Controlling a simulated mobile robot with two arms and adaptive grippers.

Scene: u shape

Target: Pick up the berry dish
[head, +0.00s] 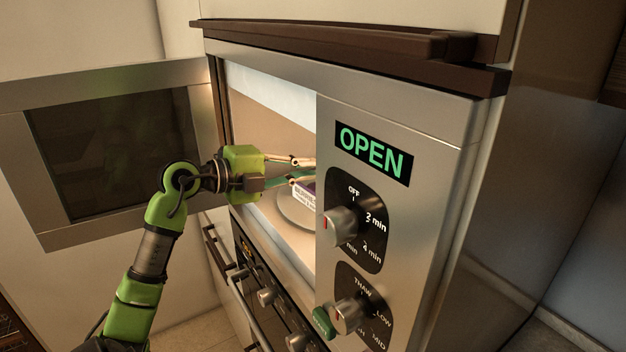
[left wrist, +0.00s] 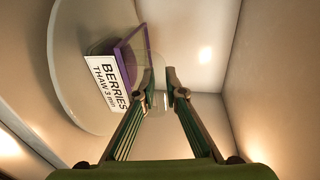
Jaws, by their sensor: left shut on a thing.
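The berry dish (head: 305,193) is inside the open microwave, partly hidden by the control panel and my fingers in the head view. In the left wrist view the dish (left wrist: 130,45) shows a purple side, a clear part and a white label reading "BERRIES THAW 3 min". My left gripper (head: 309,170) reaches through the opening; in the left wrist view its fingertips (left wrist: 163,84) are at the clear part of the dish and shut on it. The dish is over or on the round turntable (left wrist: 78,35); I cannot tell whether it touches. My right gripper is not in view.
The microwave door (head: 112,150) is swung open to the left. The control panel (head: 395,210), with "OPEN" lit and knobs, borders the opening on the right. Cavity walls are close around my gripper. An oven with knobs (head: 266,296) is below.

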